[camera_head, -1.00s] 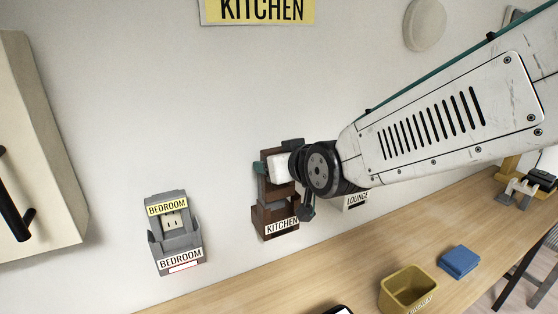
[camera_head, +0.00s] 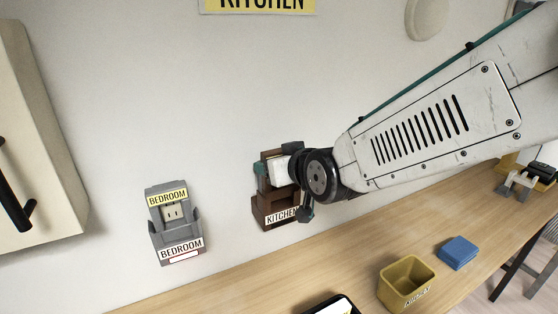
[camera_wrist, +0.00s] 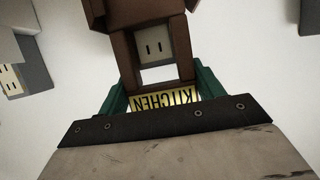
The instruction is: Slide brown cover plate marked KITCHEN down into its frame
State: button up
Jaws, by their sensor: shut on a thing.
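The brown cover plate (camera_head: 268,157) is upright against the wall, above its brown frame (camera_head: 266,212), which bears a white KITCHEN label. My gripper (camera_head: 282,175) is shut on the plate and hides much of it in the head view. In the wrist view, my gripper's teal fingers (camera_wrist: 163,92) hold the sides of the cover plate (camera_wrist: 126,58), whose yellow KITCHEN label appears upside down between them. A socket (camera_wrist: 154,45) shows through the brown opening. Part of the frame (camera_wrist: 205,10) shows at the top of that view. How deep the plate sits is unclear.
A grey BEDROOM unit (camera_head: 174,225) is on the wall to the left, with a cabinet (camera_head: 38,130) beyond it. Below, the wooden counter (camera_head: 370,262) holds a yellow bin (camera_head: 407,282) and a blue block (camera_head: 459,253). A yellow KITCHEN sign (camera_head: 258,5) hangs above.

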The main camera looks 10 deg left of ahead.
jog(key=shift+f, duration=1.05)
jog(key=o, duration=1.1)
jog(key=shift+c, duration=0.2)
jog(key=v, duration=0.8)
jog(key=shift+w, duration=0.1)
